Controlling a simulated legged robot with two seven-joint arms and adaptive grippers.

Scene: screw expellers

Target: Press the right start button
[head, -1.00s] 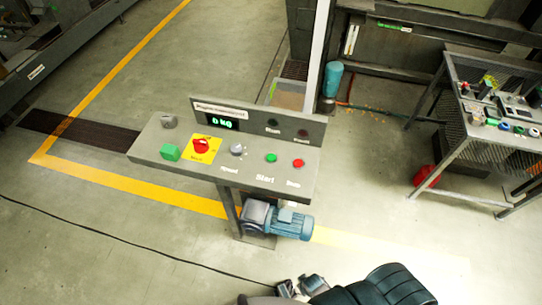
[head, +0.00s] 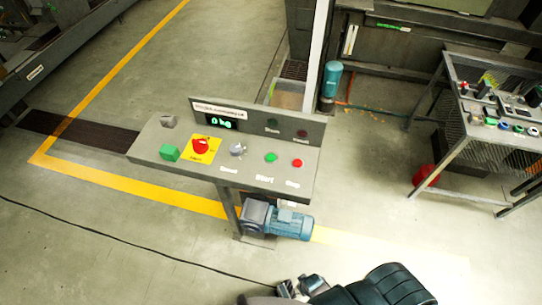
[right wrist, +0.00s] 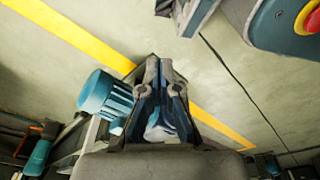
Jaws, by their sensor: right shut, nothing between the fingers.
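The grey control panel (head: 240,172) stands on a post in the middle of the head view. The round green button (head: 270,157) sits on its right half, above the label "Start" (head: 265,179). A red button (head: 297,163) is just right of it. My right arm shows at the bottom of the head view, below the panel and apart from the buttons. In the right wrist view my right gripper (right wrist: 160,68) is shut and empty. My left gripper is not in view.
A red knob (head: 201,146) on a yellow plate and a grey knob (head: 237,149) share the panel. A blue motor (head: 287,223) sits below it and shows left of my gripper in the wrist view (right wrist: 106,96). A metal table (head: 456,150) stands at right. Floor in front is open.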

